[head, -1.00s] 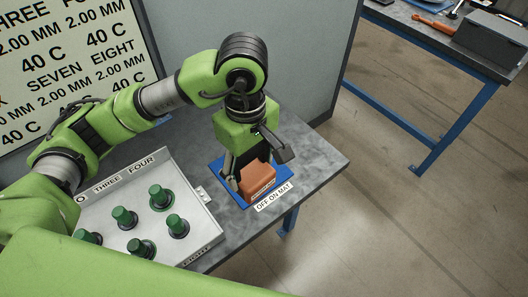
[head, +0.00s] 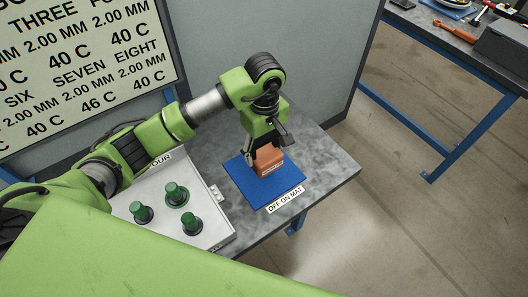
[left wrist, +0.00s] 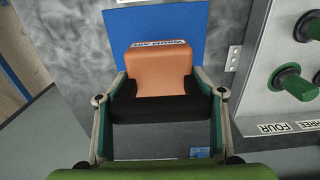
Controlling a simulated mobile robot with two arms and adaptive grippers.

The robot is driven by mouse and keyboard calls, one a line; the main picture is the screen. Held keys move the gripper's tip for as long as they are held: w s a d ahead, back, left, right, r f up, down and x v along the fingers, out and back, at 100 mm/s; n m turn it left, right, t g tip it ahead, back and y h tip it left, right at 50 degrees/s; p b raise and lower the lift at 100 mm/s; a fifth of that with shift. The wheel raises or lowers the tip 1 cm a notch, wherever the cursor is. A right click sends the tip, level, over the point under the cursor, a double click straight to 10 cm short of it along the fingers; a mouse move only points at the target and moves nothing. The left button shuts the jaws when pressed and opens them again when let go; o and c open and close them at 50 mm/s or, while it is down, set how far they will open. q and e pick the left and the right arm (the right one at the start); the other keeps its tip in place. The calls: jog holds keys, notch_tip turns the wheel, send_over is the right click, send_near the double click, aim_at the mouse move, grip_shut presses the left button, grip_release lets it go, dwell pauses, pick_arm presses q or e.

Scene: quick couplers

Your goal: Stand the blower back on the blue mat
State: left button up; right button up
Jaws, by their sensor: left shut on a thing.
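The blower is an orange block-like body (head: 270,160) with a pale label, and a dark part shows in the left wrist view (left wrist: 158,65). My left gripper (head: 265,149) is shut on it, one finger at each side in the left wrist view (left wrist: 163,92). The blue mat (head: 262,189) lies on the grey bench top, with its front part bare. My right gripper is not in view.
A label reading "OFF ON MAT" (head: 285,199) lies at the mat's front edge. A pale panel (head: 217,233) with several green knobs stands left of the mat. A grey partition (head: 290,50) and a sign board rise behind. The bench top right of the mat is clear.

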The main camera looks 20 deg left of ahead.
aim_at(264, 149)
pick_arm(q)
jog(key=shift+w+f, duration=0.15)
jog(key=f+p, duration=0.2)
jog(key=shift+w+a+f, duration=0.1)
jog(key=shift+w+f, duration=0.1)
jog(key=shift+f, duration=0.6)
jog(key=shift+f, duration=0.15)
jog(key=o, duration=1.1)
